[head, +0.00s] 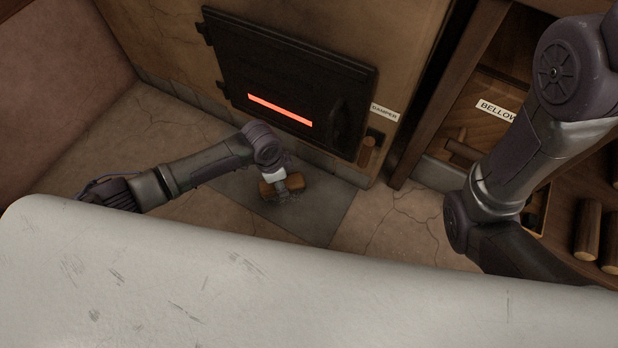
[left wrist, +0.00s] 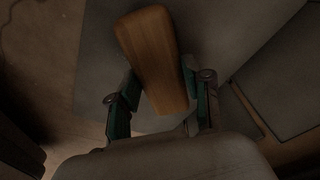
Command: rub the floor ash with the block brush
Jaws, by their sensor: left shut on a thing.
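The block brush (head: 269,191) has a brown wooden block and is low over the dark grey floor plate (head: 325,215) before the stove. My left gripper (head: 277,177) is shut on it from above. In the left wrist view, the wooden block (left wrist: 152,55) lies tilted between the two fingers of my left gripper (left wrist: 161,105). The bristles are hardly visible, and I cannot tell whether they touch the plate.
The black stove door (head: 285,80) with a glowing slot stands just behind the plate. A damper label (head: 384,112) is to its right. A wooden shelf with a bellows label (head: 496,111) and several logs (head: 587,230) are at right. A pale scratched surface fills the front.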

